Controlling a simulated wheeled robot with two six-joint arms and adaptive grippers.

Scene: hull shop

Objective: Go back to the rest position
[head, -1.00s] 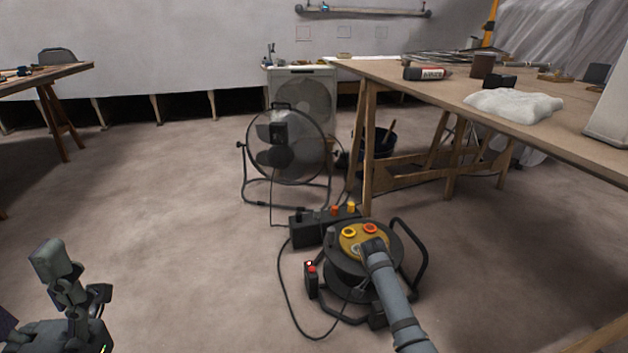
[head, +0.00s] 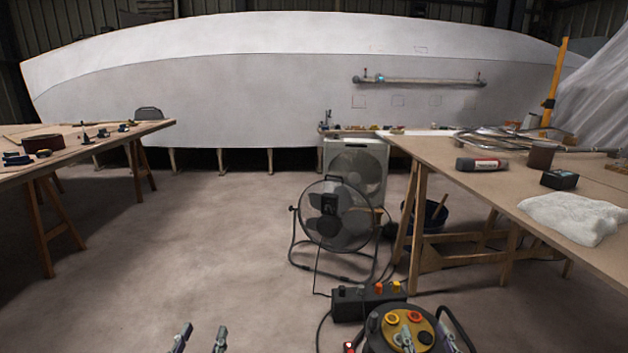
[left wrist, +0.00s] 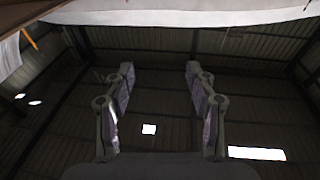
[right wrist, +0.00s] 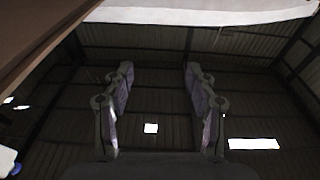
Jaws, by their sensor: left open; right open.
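My left gripper (head: 200,338) shows at the bottom edge of the head view, its two fingertips apart over bare floor. My right gripper (head: 427,340) shows at the bottom edge, in front of the cable reel (head: 372,325), with its fingertips poking up. In the left wrist view the fingers (left wrist: 160,100) stand wide apart with nothing between them. In the right wrist view the fingers (right wrist: 160,100) are likewise apart and empty. Both wrist views look up at the dark roof.
A floor fan (head: 337,215) stands behind the reel, with a black power box (head: 350,305) between them. A workbench (head: 480,185) is at the right, another table (head: 100,145) at the left. A pale hull (head: 230,95) spans the back. The floor at left centre is clear.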

